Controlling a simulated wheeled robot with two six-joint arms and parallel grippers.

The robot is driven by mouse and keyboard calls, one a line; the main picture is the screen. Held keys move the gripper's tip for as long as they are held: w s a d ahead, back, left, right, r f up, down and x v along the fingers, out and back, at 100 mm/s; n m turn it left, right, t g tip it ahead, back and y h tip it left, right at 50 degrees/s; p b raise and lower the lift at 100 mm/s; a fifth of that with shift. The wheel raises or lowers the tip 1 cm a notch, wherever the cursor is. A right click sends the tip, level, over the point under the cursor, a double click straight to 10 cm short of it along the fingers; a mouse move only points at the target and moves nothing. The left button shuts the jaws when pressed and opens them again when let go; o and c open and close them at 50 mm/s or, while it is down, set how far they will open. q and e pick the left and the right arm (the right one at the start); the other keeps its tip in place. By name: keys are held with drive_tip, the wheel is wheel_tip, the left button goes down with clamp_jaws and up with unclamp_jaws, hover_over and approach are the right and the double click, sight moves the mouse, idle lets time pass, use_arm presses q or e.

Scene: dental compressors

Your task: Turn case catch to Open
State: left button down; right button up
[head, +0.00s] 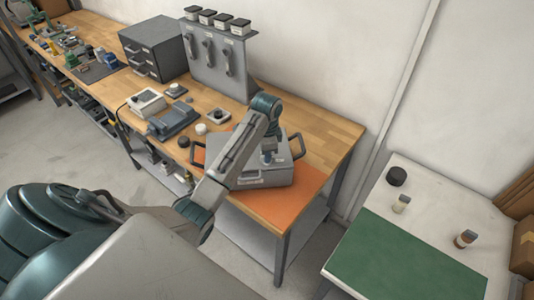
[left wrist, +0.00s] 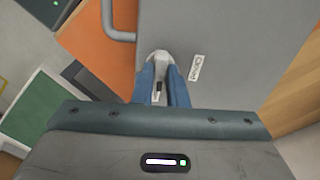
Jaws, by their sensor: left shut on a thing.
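The grey case (head: 268,178) lies on an orange mat (head: 296,208) at the near end of the wooden bench, with a dark handle on each side. My left gripper (head: 267,156) reaches down onto its top. In the left wrist view, the blue fingers of my left gripper (left wrist: 163,88) are shut on a pale catch (left wrist: 159,58) on the case's flat grey face (left wrist: 215,55). A small white label (left wrist: 196,68) with a word on it sits right of the catch. The catch is partly hidden between the fingers. My right gripper is not in view.
A grey panel (head: 218,68) with hanging tools and a drawer box (head: 153,48) stand at the back. Small devices (head: 172,121) lie left of the case. A white table (head: 432,190) with a green mat (head: 405,258) stands at right, past a floor gap.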

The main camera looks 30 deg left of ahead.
use_arm(q)
drive_tip(key=shift+m, duration=0.4)
drive_tip(key=c, duration=1.4)
unclamp_jaws()
drive_tip(key=shift+c, duration=0.2)
